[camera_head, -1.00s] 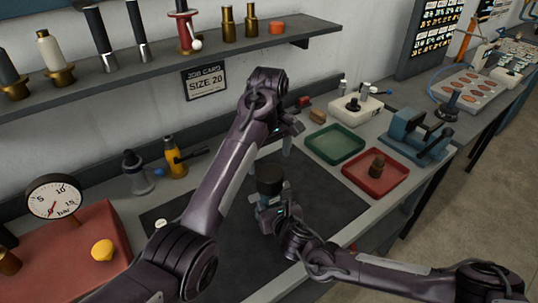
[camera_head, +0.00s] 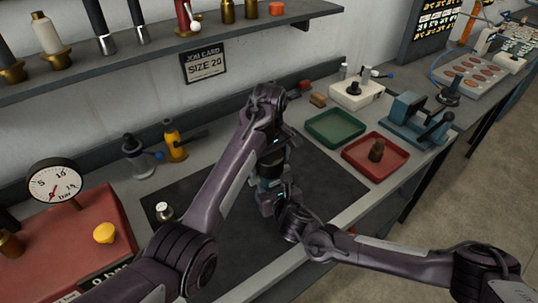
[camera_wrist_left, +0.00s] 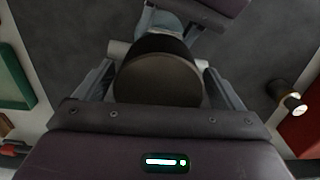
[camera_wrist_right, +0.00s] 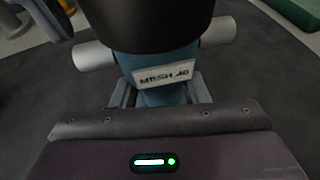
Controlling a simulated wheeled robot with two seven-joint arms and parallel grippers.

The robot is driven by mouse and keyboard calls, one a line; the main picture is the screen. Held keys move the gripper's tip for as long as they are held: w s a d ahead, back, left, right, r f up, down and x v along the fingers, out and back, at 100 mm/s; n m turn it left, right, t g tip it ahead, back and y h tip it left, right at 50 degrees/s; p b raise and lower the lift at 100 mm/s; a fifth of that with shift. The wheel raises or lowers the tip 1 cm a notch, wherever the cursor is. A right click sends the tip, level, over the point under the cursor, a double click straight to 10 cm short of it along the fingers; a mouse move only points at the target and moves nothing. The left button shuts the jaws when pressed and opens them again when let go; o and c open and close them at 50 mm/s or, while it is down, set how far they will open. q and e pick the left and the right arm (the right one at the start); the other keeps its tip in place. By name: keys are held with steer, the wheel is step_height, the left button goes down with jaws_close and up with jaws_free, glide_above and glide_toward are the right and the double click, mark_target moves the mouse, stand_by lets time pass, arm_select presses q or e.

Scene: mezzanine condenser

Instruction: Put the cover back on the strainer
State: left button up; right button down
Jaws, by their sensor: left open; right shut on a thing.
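The strainer has a teal body (camera_wrist_right: 165,65) with a "MESH 40" label and a pale pipe stub on each side. A black round cover (camera_wrist_left: 157,80) sits on top of the body; whether it is seated or fastened cannot be told. My right gripper (camera_wrist_right: 162,95) is shut on the strainer body below the cover. In the head view the strainer (camera_head: 268,188) is over the dark mat, partly hidden by my arms. My left gripper (camera_wrist_left: 160,88) is open above it, with one finger on each side of the cover.
A small silver piece (camera_head: 164,212) stands on the dark mat (camera_head: 325,190). A green tray (camera_head: 335,128) looks empty; a red tray (camera_head: 362,165) holds a brown piece (camera_head: 377,150). A blue vise (camera_head: 412,115) is at right. A red box with a gauge (camera_head: 55,187) is at left.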

arm_select(q)
steer(key=c, duration=1)
steer(key=m, duration=0.6)
steer(key=shift+c, duration=0.2)
steer(key=o, duration=1.1)
steer(key=shift+r, duration=0.1)
